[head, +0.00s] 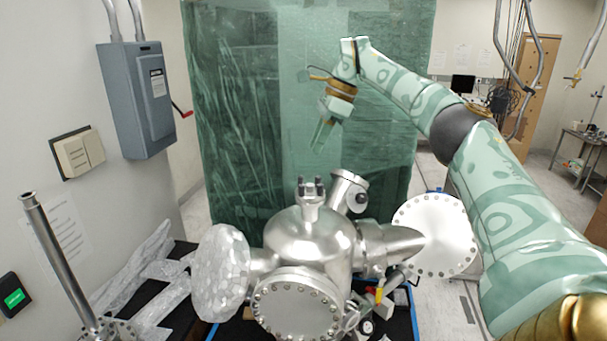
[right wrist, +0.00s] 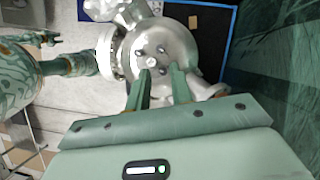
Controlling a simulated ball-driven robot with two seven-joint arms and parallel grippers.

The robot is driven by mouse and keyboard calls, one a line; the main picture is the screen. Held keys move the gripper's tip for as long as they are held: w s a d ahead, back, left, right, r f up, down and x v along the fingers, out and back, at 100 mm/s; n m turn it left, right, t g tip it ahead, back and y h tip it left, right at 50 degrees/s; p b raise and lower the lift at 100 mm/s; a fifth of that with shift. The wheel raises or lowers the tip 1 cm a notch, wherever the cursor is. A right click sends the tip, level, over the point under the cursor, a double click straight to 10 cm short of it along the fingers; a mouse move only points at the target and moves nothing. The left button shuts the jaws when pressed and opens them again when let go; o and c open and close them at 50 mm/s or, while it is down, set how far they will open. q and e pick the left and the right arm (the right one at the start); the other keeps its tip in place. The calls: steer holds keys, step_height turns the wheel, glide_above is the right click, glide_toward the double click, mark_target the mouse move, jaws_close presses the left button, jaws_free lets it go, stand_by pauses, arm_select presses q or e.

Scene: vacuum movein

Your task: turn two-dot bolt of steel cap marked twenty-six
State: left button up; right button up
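The steel cap (head: 310,191) sits upright on top of the round steel vessel (head: 305,235). Dark bolts stand up around its rim. In the right wrist view the cap (right wrist: 152,62) shows from above with several dark bolt heads; its number and dot marks are too small to read, so I cannot tell which bolt has two dots. My right gripper (head: 321,134) is open and empty, above and beyond the cap, fingers pointing down. In the right wrist view its fingers (right wrist: 160,71) overlap the cap's lower side in the picture. A small green part at the left there (right wrist: 42,38) may be my left gripper.
A foil-covered flange (head: 221,274) projects left from the vessel and a bolted round flange (head: 435,235) lies right. A green plastic curtain (head: 260,120) hangs behind. A grey electrical box (head: 138,98) is on the left wall. A steel tube (head: 58,260) stands at left.

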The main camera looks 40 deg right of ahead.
mark_target(302, 176)
steer(key=x, duration=0.9)
jaws_close()
